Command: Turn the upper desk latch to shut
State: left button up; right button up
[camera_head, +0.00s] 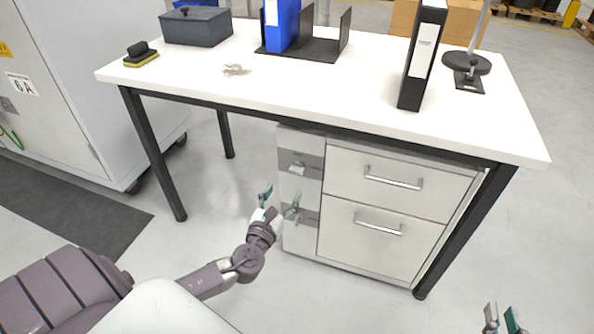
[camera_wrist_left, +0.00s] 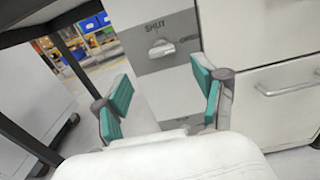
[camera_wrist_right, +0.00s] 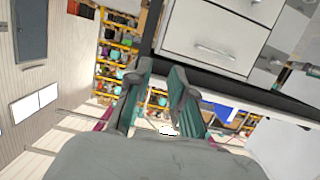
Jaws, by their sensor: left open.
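The upper desk latch (camera_head: 298,168) is a small light handle on a grey plate at the upper left of the drawer cabinet's front. In the left wrist view the latch (camera_wrist_left: 162,48) has its lever lying roughly level, pointing right, below the word SHUT. My left gripper (camera_head: 279,202) is open and empty, below the upper latch and in front of the lower latch (camera_head: 297,214). In the left wrist view its fingers (camera_wrist_left: 163,98) are wide apart, with nothing between them. My right gripper (camera_head: 502,318) is open and empty at the lower right, away from the latches.
The drawer cabinet (camera_head: 385,203) stands under the white desk (camera_head: 330,90), whose front edge overhangs it. A black desk leg (camera_head: 160,165) stands to the left and another (camera_head: 465,232) to the right. The floor before the cabinet is clear.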

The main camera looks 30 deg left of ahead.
aim_at(295, 172)
pick_arm(q)
jog(key=b+x, duration=0.1)
jog(key=x, duration=0.7)
jog(key=shift+w, duration=0.7)
pick_arm(e)
notch_tip(295, 172, up, 7)
jog(key=a+t+y, duration=0.1)
jog(key=t, duration=0.3)
jog(key=shift+w, duration=0.45)
jog(key=shift+a+f, duration=0.1)
pick_arm(q)
jog(key=c, duration=1.1)
